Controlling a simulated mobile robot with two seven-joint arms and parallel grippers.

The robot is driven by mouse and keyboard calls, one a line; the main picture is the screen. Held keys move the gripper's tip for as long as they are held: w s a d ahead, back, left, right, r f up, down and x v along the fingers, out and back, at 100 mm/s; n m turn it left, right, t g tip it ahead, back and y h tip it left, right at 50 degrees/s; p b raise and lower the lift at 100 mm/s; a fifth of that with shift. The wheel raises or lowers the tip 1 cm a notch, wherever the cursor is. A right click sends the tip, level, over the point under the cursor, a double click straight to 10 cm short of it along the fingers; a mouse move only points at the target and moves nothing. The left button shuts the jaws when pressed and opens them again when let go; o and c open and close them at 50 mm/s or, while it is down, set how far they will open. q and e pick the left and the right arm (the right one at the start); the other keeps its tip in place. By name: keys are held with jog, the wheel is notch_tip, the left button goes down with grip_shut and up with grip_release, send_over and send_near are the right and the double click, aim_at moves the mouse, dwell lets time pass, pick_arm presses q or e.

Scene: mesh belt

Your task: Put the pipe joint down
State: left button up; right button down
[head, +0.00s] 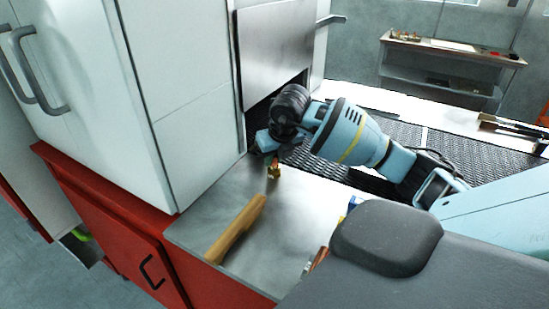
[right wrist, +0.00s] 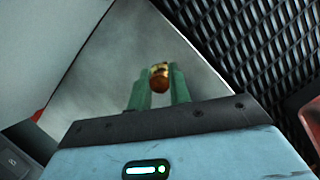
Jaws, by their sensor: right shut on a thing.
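The pipe joint (head: 274,172) is a small brass and copper piece low over the steel tabletop (head: 295,205), beside the mesh belt. My right gripper (head: 274,166) reaches down to it from above. In the right wrist view the green fingers (right wrist: 158,88) are shut on the pipe joint (right wrist: 159,76), with its round copper end towards the camera. The steel surface lies behind it. I cannot tell whether the joint touches the steel. My left gripper is not in view.
A wooden piece (head: 236,229) lies on the steel top in front of the gripper. A white cabinet (head: 185,80) stands at left, and the dark mesh belt (head: 318,160) runs behind. Bare steel lies around the joint. A side table (head: 452,56) stands at the back right.

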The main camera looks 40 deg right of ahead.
jog(key=shift+f, duration=0.2)
jog(key=shift+f, duration=0.1)
jog(key=shift+f, duration=0.1)
jog(key=c, duration=1.3)
grip_release()
jog(key=shift+r, duration=0.35)
jog(key=v, duration=1.1)
jog(key=shift+r, duration=0.3)
